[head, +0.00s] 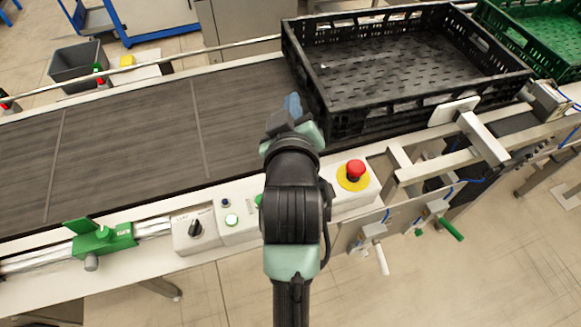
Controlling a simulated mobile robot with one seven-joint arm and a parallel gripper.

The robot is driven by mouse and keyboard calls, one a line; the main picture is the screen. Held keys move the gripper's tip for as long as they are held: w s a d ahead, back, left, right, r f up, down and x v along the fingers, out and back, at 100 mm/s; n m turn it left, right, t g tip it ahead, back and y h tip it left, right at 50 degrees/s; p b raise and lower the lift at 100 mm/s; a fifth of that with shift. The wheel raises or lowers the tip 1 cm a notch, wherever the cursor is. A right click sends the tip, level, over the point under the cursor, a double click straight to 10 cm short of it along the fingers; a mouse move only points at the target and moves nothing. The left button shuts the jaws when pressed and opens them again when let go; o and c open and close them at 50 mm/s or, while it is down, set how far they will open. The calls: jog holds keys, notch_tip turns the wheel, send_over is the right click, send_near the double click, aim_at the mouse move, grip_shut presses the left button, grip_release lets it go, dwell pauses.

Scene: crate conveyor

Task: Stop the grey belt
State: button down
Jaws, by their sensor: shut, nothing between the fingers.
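The dark grey belt (130,130) runs across the left and middle of the head view. My gripper (293,106) is over the belt's near side, beside the black crate's left corner; its fingertips are small here, and it is shut and empty. A red mushroom button (355,170) on a yellow disc sits on the near rail, right of my arm. My arm hides part of the panel.
A black crate (325,125) stands on the conveyor, and a green crate (540,62) is behind it at the right. A green clamp (103,238) sits on the near rail. A grey bin (76,62) stands beyond the far rail. The left belt surface is empty.

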jog(key=s+f+n+g+p, duration=0.3)
jog(key=s+g+p, duration=0.2)
jog(key=p, duration=1.1)
jog(key=s, duration=0.3)
jog(key=shift+f+g, duration=0.15)
jog(key=shift+g, duration=0.25)
jog(key=shift+f, duration=0.1)
notch_tip(320, 180, down, 7)
jog(key=b, duration=0.7)
jog(key=shift+f, duration=0.1)
jog(key=shift+f+b, duration=0.45)
jog(key=shift+f, duration=0.25)
jog(key=shift+f, duration=0.4)
